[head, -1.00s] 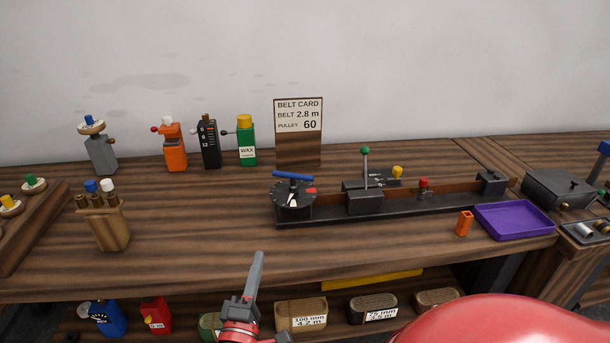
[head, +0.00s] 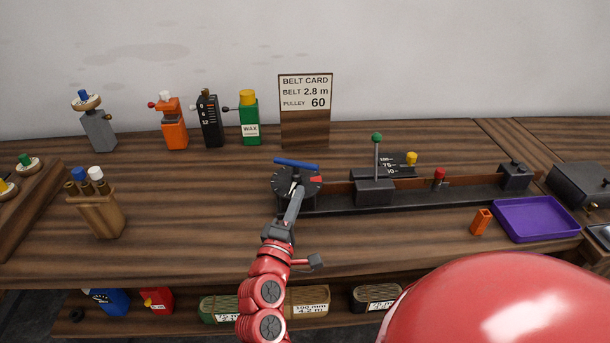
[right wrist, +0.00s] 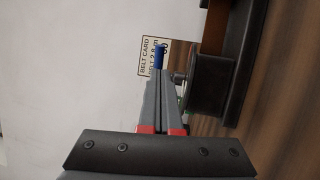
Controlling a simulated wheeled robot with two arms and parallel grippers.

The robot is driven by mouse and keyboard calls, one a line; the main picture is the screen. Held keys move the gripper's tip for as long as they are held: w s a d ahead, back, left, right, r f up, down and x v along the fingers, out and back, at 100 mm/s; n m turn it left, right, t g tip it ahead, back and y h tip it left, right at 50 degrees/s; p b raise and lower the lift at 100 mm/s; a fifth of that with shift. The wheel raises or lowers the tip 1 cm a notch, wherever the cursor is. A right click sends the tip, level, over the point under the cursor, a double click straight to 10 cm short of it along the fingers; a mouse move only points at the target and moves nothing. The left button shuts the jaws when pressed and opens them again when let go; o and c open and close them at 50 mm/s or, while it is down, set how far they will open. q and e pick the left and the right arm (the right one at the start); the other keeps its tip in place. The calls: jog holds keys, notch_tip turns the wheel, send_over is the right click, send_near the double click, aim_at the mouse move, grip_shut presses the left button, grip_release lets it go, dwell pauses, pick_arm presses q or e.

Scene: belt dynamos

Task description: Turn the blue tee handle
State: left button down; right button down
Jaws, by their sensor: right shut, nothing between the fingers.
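The blue tee handle (head: 296,163) lies as a short bar on top of the round black dial (head: 288,186) at the left end of the long black bench fixture. The dial has a red mark and a white pointer. My right gripper (head: 298,190) is shut and empty, its tips in front of the dial and just below the blue bar in the picture. In the right wrist view the blue handle (right wrist: 159,58) shows end-on just past the shut fingertips (right wrist: 161,80). I cannot tell whether they touch it. My left gripper is out of view.
The fixture runs right with a green-knobbed lever (head: 376,150) and a red knob (head: 439,175). A belt card (head: 305,130) stands behind the dial. An orange block (head: 481,221) and purple tray (head: 550,217) lie right.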

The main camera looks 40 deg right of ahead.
aim_at(311, 169)
jog(key=p+x, duration=0.1)
jog(key=x, duration=0.4)
jog(key=shift+w+d+r, duration=0.1)
jog(key=shift+w+d, duration=0.1)
jog(key=d+n+t+y+p, duration=0.1)
jog(key=p, duration=0.2)
jog(key=shift+r+t, duration=0.4)
jog(key=shift+w+d+y, duration=0.1)
jog(key=shift+d+y, duration=0.1)
jog(key=shift+y, duration=0.2)
jog(key=shift+f+n+t, duration=0.25)
jog(key=shift+n+t, duration=0.05)
jog(key=shift+t, duration=0.1)
jog(key=shift+r, duration=0.1)
jog(key=shift+d, duration=0.1)
